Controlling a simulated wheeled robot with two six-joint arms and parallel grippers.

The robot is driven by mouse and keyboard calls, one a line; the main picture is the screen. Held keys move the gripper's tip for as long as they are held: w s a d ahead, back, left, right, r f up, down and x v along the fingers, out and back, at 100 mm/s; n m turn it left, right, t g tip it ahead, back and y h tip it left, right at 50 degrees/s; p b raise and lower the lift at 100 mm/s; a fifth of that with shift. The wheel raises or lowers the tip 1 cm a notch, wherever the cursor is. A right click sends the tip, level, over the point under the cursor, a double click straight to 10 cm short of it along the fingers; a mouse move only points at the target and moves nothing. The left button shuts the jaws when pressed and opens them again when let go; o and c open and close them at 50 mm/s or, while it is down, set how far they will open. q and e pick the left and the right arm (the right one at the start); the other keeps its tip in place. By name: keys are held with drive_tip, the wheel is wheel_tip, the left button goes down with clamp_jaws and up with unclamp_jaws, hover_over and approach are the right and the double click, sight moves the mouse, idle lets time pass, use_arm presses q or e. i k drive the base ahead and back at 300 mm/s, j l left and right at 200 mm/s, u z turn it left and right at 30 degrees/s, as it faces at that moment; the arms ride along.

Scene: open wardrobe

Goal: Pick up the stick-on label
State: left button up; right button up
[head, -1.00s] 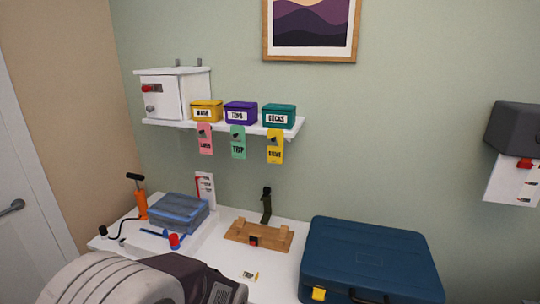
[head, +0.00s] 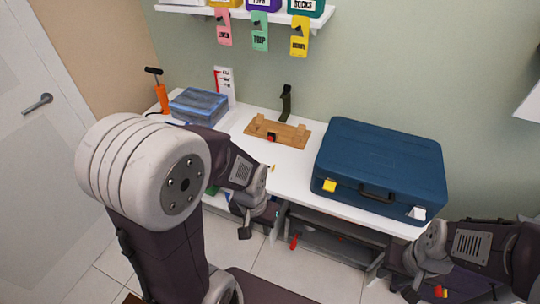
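A small white piece (head: 418,213) sits at the front right corner of the blue suitcase (head: 380,160); it may be the stick-on label, but no print can be read on it. A small tag with a yellow end (head: 272,168) lies on the white table, partly hidden by my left arm. My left gripper (head: 256,226) points down in front of the table's front edge, touching neither. My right gripper (head: 418,286) is low at the right, below and in front of the suitcase corner. The finger gaps of both are unclear.
A wooden stand (head: 277,133), a blue box (head: 198,106) and an orange pump (head: 161,95) stand along the back of the table. A shelf with coloured boxes and hanging tags (head: 260,30) is above. Dark rails (head: 335,240) are under the table.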

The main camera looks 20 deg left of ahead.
sight(266, 165)
drive_tip(key=i+j+z, duration=0.25)
drive_tip(key=i+j, duration=0.15)
drive_tip(key=i+j+z, duration=0.2)
drive_tip(key=i+j, duration=0.2)
drive_tip(key=j, duration=0.2)
